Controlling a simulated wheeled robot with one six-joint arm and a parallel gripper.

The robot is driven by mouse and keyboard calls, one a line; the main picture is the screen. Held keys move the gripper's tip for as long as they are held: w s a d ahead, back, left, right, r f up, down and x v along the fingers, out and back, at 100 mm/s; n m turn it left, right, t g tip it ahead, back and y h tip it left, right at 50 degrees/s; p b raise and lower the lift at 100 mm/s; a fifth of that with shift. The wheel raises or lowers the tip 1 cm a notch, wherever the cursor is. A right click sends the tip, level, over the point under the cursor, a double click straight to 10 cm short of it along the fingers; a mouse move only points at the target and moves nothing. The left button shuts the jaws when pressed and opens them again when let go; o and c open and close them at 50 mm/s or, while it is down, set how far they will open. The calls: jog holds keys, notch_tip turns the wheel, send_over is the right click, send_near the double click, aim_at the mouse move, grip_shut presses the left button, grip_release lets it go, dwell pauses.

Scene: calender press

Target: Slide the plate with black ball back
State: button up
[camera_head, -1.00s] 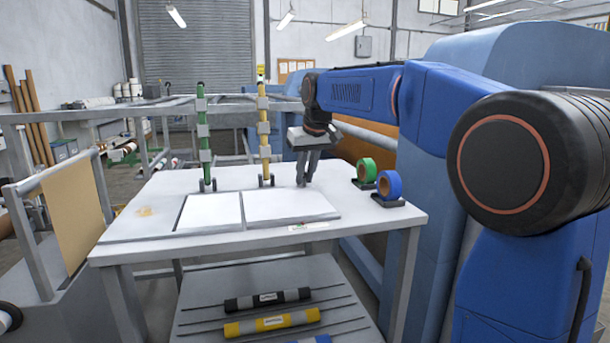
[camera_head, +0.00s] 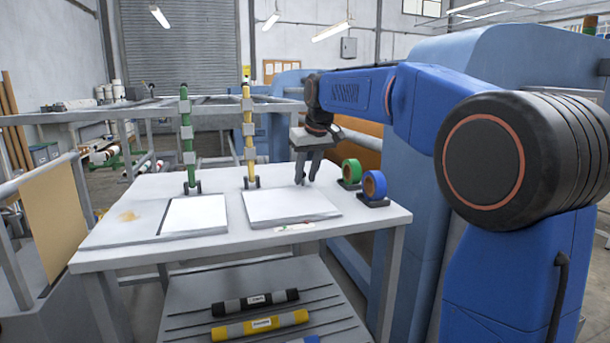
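Two white plates lie on the grey table (camera_head: 110,236). The left plate (camera_head: 195,214) sits in a darker, slightly recessed area. The right plate (camera_head: 288,206) lies apart from it, with a narrow strip of table between them. My gripper (camera_head: 307,182) points down at the back edge of the right plate. Its fingertips are at or just above that edge; I cannot tell if they touch. A small gap shows between the fingers, but whether they hold something is too small to tell. I cannot make out a black ball on either plate.
A green roll (camera_head: 351,172) and a blue roll (camera_head: 374,187) stand on holders to the right of my gripper. A green pole (camera_head: 188,142) and a yellow pole (camera_head: 249,137) stand behind the plates. Black and yellow rolls lie on the lower shelf (camera_head: 190,290).

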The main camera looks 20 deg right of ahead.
jog(key=v, duration=1.7)
jog(key=shift+r, duration=0.25)
